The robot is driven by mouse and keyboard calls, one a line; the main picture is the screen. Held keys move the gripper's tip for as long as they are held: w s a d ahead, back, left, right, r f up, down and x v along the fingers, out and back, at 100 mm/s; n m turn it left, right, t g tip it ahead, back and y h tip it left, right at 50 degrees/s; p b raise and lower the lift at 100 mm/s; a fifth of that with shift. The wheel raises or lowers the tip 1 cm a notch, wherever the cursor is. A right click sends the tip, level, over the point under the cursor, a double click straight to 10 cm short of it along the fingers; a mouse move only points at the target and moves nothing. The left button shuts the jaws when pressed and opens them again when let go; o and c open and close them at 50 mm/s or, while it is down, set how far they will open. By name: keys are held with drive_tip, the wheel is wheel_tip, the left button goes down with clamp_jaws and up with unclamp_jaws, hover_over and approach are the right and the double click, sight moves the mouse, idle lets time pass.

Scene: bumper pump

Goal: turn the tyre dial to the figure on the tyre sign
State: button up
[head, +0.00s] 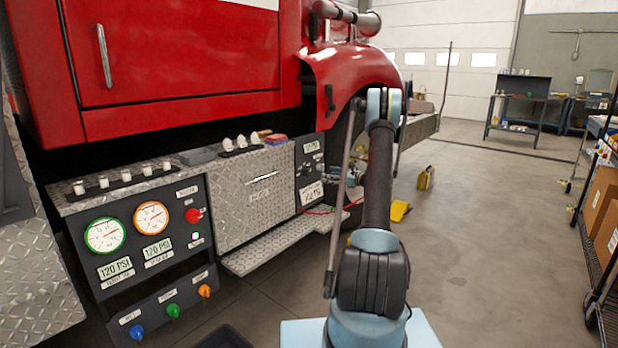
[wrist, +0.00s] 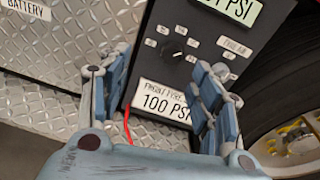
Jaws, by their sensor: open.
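The dark tyre dial (wrist: 170,50) sits on the dark panel (wrist: 196,22), with small white labels around it; which one it points to is too small to tell. The white tyre sign (wrist: 163,99) below it reads 100 PSI, its right end partly covered by my finger. A pale green display (wrist: 232,8) above is cut off and ends in PSI. The sign also shows in the head view (head: 311,193). My gripper (wrist: 163,64) is open and empty, its fingers below and either side of the dial, apart from it.
A tyre with a yellow hub (wrist: 295,135) is close on the right of the panel. A red cable (wrist: 127,125) hangs below it. Left is a diamond-plate locker (head: 252,190) with a step (head: 285,243). Open floor (head: 490,240) lies to the right.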

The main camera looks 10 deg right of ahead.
wheel_tip(320, 180, down, 4)
drive_tip(key=w+d+m+t, duration=0.1)
drive_tip(key=w+d+m, duration=0.1)
drive_tip(key=d, duration=0.1)
approach(309, 173)
drive_tip(key=x, duration=0.9)
drive_tip(key=shift+a+r, duration=0.15)
drive_tip(key=shift+a, duration=0.2)
drive_tip(key=c, duration=1.1)
